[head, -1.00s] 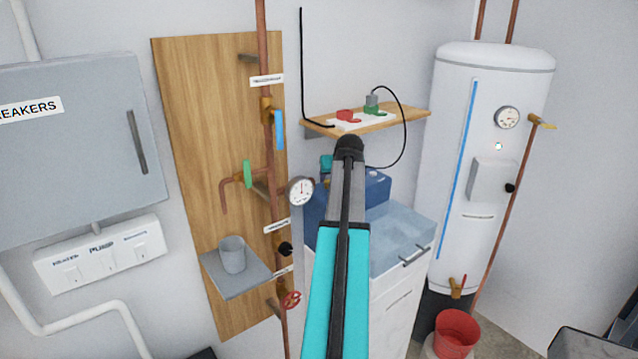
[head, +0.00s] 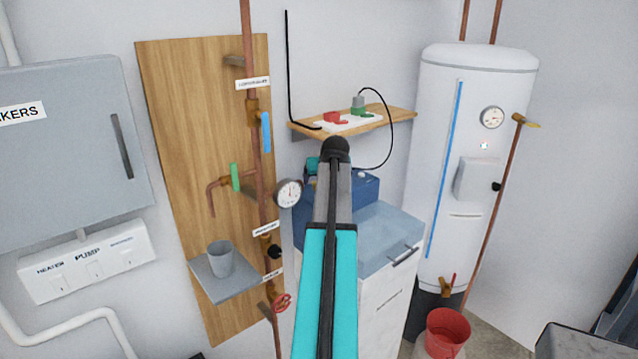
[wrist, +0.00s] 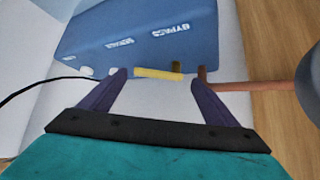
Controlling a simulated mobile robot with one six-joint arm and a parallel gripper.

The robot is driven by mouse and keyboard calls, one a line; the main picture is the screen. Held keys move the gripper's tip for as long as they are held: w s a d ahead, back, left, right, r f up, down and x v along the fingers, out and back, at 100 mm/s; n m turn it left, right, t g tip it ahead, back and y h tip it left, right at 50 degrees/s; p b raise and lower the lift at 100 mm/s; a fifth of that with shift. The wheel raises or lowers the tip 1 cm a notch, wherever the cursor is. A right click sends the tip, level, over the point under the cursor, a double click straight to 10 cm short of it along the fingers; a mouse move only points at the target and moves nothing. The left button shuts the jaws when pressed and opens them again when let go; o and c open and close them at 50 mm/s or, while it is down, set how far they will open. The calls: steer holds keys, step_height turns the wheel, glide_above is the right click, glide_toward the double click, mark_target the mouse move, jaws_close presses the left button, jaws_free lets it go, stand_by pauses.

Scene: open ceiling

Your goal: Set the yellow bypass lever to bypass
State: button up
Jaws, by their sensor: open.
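The yellow bypass lever (wrist: 157,74) shows in the wrist view as a short bar lying across the picture, at the edge of a blue box (wrist: 110,30). The box carries white lettering reading SERVICE and BYPASS. A brass stub (wrist: 176,66) is by the lever's right end. My gripper (wrist: 159,78) is open, its two dark fingers on either side of the lever, apparently not gripping it. In the head view the blue box (head: 372,188) is partly hidden behind my arm. The lever and the fingers cannot be made out there.
A copper pipe (wrist: 255,87) runs right of the fingers; a black cable (wrist: 30,88) curves in from the left. In the head view, a wooden shelf (head: 395,117), a pressure gauge (head: 289,193) and a pipe board (head: 170,130) surround the box, with a white boiler (head: 420,200) to the right.

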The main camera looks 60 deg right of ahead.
steer(key=b+v, duration=0.1)
steer(key=v, duration=0.4)
steer(key=shift+a, duration=0.1)
steer(key=s+a+b, duration=0.2)
steer(key=s+a, duration=0.5)
steer(key=a, duration=0.2)
steer(key=shift+a+b, duration=0.15)
steer(key=shift+b, duration=0.15)
steer(key=shift+f, duration=0.15)
stand_by(0.3)
